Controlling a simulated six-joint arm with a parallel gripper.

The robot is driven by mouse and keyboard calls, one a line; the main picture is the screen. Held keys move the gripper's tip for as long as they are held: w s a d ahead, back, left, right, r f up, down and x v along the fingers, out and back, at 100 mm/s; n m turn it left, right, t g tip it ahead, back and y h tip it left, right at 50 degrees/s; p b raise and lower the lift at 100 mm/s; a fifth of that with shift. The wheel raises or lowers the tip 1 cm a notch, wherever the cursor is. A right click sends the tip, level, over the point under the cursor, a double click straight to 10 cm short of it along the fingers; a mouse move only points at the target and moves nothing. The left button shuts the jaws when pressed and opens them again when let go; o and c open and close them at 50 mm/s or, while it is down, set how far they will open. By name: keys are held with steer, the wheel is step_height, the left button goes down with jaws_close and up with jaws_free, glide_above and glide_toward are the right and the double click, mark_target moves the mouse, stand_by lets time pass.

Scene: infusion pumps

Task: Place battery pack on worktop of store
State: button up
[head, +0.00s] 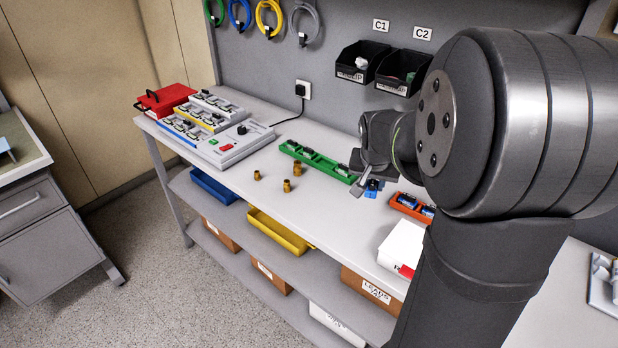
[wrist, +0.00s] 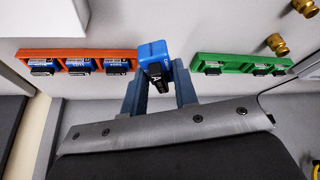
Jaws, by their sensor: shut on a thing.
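My gripper (wrist: 160,90) is shut on a blue battery pack (wrist: 153,55). In the wrist view the pack sits between the two fingers, with a dark label or contact end facing the camera. In the head view my gripper (head: 366,182) is over the worktop (head: 240,187), and the blue pack (head: 373,186) shows at its tips. The pack is between the green rack and the orange rack. I cannot tell whether it touches the worktop.
A green rack (head: 316,161) and an orange rack (head: 408,208) hold packs. Brass fittings (head: 297,168) stand before the green rack. A charger unit (head: 225,143) and red case (head: 165,98) are at the left. A white box (head: 400,246) is near the front edge.

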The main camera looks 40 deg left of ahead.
glide_above(335, 205)
steer(key=s, duration=0.1)
steer(key=f, duration=0.5)
steer(key=shift+s+d+f, duration=0.1)
steer(key=shift+d+f, duration=0.25)
steer(key=shift+a+f, duration=0.1)
steer(key=shift+f, duration=1.95)
steer(key=shift+f, duration=0.2)
steer(key=o, duration=1)
steer(key=v, duration=1.2)
steer(key=shift+r, duration=0.2)
steer(key=shift+f, duration=0.15)
